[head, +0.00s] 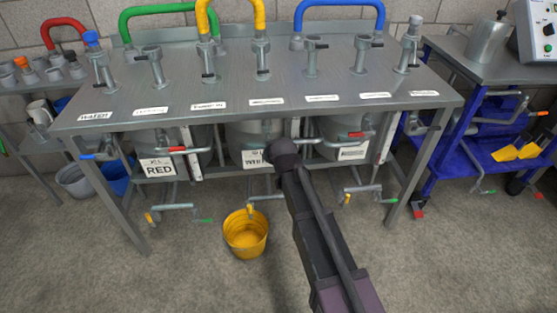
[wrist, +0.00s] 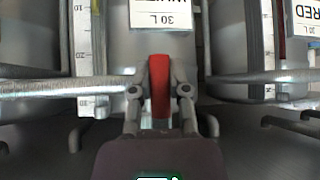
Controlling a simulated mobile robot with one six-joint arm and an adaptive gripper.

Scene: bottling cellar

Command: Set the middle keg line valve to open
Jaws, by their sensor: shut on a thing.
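The middle keg (head: 240,131) stands under the steel table and bears a white label, partly hidden by my arm. In the wrist view, a red valve lever (wrist: 160,80) stands in front of this keg. It shows upright in the picture, across the horizontal steel pipe (wrist: 60,87). My gripper (wrist: 160,92) is shut on this red lever, one finger on each side. In the head view my gripper (head: 285,148) is under the table's front edge and hides the lever.
A yellow bucket (head: 246,240) stands on the floor below. The steel table (head: 225,122) overhangs the kegs. A blue cart (head: 450,135) stands at right.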

